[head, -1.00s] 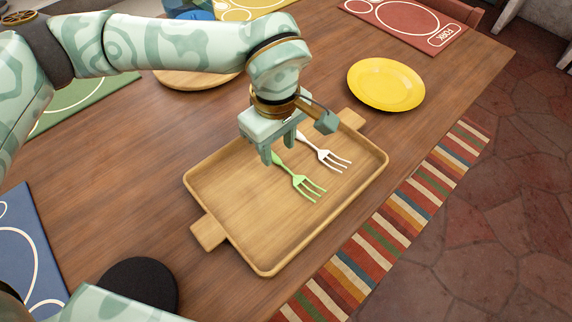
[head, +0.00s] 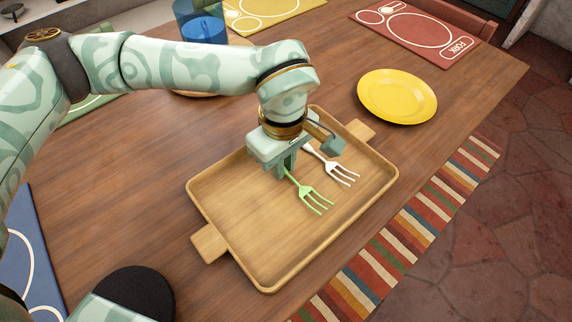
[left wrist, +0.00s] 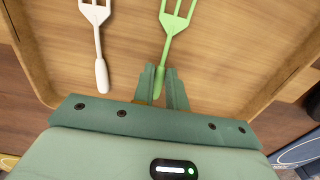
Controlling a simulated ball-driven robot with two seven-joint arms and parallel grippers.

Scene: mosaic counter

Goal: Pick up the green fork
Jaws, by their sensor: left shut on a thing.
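The green fork (head: 310,194) lies in the wooden tray (head: 226,254), its tines pointing to the lower right in the head view. My left gripper (head: 283,170) is down at the tray, shut on the fork's handle. In the left wrist view the green fork (left wrist: 172,38) runs down between the two fingers (left wrist: 161,88), which press on the handle from both sides. The end of the handle is partly hidden by the gripper. My right gripper is not in view.
A white fork (head: 338,172) lies in the tray close beside the green one, and also shows in the left wrist view (left wrist: 97,40). A yellow plate (head: 397,96) stands beyond the tray. A striped runner (head: 405,240) lies along the table edge. The tray's left part is bare.

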